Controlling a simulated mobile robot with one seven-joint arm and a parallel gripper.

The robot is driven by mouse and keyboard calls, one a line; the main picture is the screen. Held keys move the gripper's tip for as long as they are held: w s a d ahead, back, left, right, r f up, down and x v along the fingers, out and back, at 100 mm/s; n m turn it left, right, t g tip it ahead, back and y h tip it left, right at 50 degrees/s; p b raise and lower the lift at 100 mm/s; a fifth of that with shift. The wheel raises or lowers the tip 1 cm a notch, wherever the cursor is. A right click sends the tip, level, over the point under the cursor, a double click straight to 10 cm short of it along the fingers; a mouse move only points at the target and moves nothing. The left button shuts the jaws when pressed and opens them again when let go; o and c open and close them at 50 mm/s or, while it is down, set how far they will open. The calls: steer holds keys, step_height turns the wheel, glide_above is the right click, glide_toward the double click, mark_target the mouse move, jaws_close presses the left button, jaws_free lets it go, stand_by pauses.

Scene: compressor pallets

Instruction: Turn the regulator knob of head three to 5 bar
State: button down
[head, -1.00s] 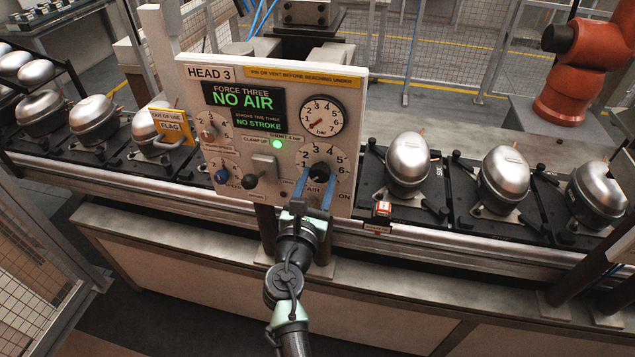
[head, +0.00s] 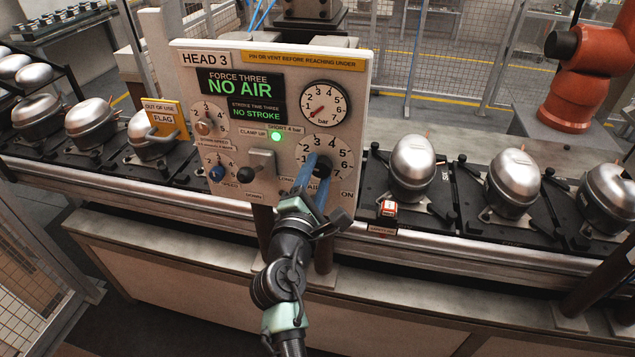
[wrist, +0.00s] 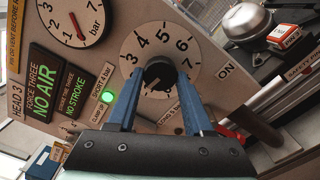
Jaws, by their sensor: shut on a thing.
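The black regulator knob (wrist: 160,75) sits in the middle of a white numbered dial (wrist: 150,45) on the HEAD 3 panel (head: 285,75). My gripper (wrist: 160,78) is shut on the knob, with a blue finger on each side of it. In the head view my gripper (head: 319,163) reaches up to the knob from below, and its fingers partly cover the knob and dial. The knob's exact setting is hard to read. The round bar gauge (head: 325,108) has its red needle at the low end. The green display (head: 238,86) reads NO AIR.
A red-and-white box (head: 388,208) stands lower right. Compressors (head: 412,168) line the conveyor on both sides.

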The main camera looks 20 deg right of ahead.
steer(key=m+b, duration=0.2)
steer(key=m, duration=0.1)
steer(key=shift+f+m+b, duration=0.15)
steer(key=shift+m+b, duration=0.2)
steer(key=shift+m, duration=0.05)
steer(key=m+b, duration=0.2)
steer(key=m, duration=0.1)
steer(key=shift+m+b, duration=0.3)
steer(key=shift+b, duration=0.1)
steer(key=m+b, duration=0.5)
steer(key=m, duration=0.1)
steer(key=m+b, duration=0.6)
steer(key=m, duration=0.1)
steer(key=shift+m, duration=0.3)
steer(key=m+b, duration=0.2)
steer(key=m, duration=0.1)
steer(key=shift+r+b, duration=0.2)
steer(key=shift+b, duration=0.15)
steer(key=shift+s+d+r+m+b, duration=0.1)
steer(key=shift+m+b, duration=0.4)
steer(key=shift+m, duration=0.4)
steer(key=shift+d+m+b, duration=0.1)
steer(key=shift+m+b, duration=0.35)
steer(key=shift+m, duration=0.45)
steer(key=shift+c, duration=1.5)
jaws_free()
steer(key=shift+r, duration=0.1)
